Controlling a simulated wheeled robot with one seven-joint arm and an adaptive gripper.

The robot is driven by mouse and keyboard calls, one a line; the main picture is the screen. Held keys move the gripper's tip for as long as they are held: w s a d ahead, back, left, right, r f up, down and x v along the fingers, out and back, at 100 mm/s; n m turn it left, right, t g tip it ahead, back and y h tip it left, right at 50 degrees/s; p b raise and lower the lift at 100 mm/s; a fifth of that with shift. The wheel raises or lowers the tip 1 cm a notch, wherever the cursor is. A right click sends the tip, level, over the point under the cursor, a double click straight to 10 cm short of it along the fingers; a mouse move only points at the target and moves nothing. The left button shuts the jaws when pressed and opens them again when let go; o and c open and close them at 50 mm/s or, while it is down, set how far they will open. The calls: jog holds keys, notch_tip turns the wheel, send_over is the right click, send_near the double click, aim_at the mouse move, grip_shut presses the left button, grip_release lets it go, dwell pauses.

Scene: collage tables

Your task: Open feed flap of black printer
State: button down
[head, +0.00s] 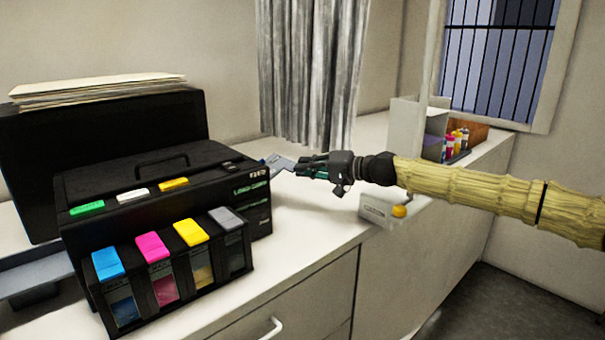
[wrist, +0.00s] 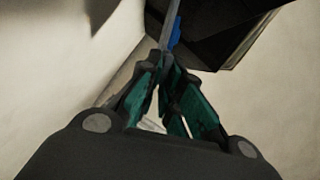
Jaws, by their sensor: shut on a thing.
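The black printer (head: 75,215) stands on the white counter at the left, with a handle on its lid and coloured ink tanks at its front. A thin grey flap (head: 277,161) with a blue spot sticks out beside the printer's right side. My gripper (head: 300,166) reaches in from the right and is shut on this flap's near end. In the wrist view the fingers (wrist: 165,62) pinch the thin grey flap (wrist: 170,25) edge-on, with its blue part next to the dark printer body (wrist: 220,30). Where the flap joins the printer is hidden.
A small white box with an orange knob (head: 399,211) sits on the counter below my arm. A grey divider (head: 405,125) and small bottles (head: 455,142) stand further back. A grey curtain (head: 312,70) hangs behind my gripper. Papers (head: 95,90) rest on the printer's back.

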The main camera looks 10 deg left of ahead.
jog(key=shift+w+d+f+b, duration=0.1)
jog(key=shift+f+b, duration=0.45)
jog(key=shift+f, duration=0.1)
jog(key=shift+w+d+f+b, duration=0.1)
jog(key=shift+f+b, duration=0.45)
jog(key=shift+f, duration=0.15)
jog(key=c, duration=1.6)
grip_release()
jog(key=shift+a, duration=0.1)
jog(key=shift+w, duration=0.1)
